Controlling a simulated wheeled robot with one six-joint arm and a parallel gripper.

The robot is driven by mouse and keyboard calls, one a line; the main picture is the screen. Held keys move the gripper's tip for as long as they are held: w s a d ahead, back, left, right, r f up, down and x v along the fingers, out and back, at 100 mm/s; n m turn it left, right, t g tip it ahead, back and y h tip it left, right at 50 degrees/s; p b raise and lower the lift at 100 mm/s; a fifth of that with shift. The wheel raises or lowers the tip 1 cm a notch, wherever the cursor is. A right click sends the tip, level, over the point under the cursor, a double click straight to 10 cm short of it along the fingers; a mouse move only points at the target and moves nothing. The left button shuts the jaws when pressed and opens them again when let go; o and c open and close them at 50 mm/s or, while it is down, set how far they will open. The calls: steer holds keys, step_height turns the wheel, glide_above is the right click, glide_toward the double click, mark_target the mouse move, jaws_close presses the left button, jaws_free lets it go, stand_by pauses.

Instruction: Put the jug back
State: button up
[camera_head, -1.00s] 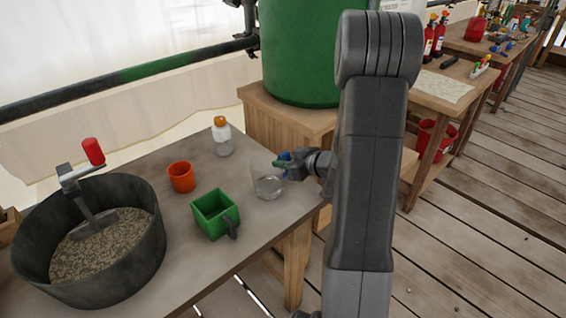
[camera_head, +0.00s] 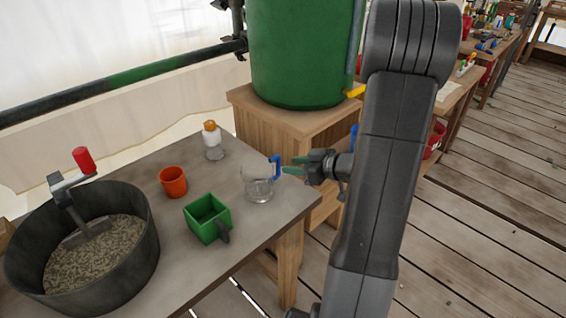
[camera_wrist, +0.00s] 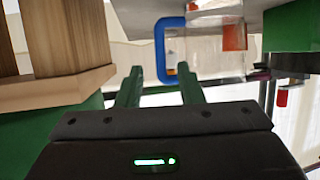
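The jug (camera_head: 257,186) is clear, with a blue handle (camera_head: 276,167). It stands upright near the right edge of the grey table. In the wrist view the blue handle (camera_wrist: 160,50) and the clear jug body (camera_wrist: 216,45) show beyond the fingers. My gripper (camera_head: 292,165) has green fingertips and is just right of the handle, apart from it. In the wrist view my gripper (camera_wrist: 160,88) has its two fingers spread with nothing between them.
On the table (camera_head: 262,235) stand a green square scoop (camera_head: 207,217), an orange cup (camera_head: 173,182), a small orange-capped bottle (camera_head: 212,141) and a large dark pan of grain (camera_head: 85,255). A green barrel (camera_head: 305,50) with a yellow tap (camera_head: 356,91) stands on a wooden box (camera_head: 285,130) behind.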

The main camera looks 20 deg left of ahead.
steer(key=shift+v, duration=1.95)
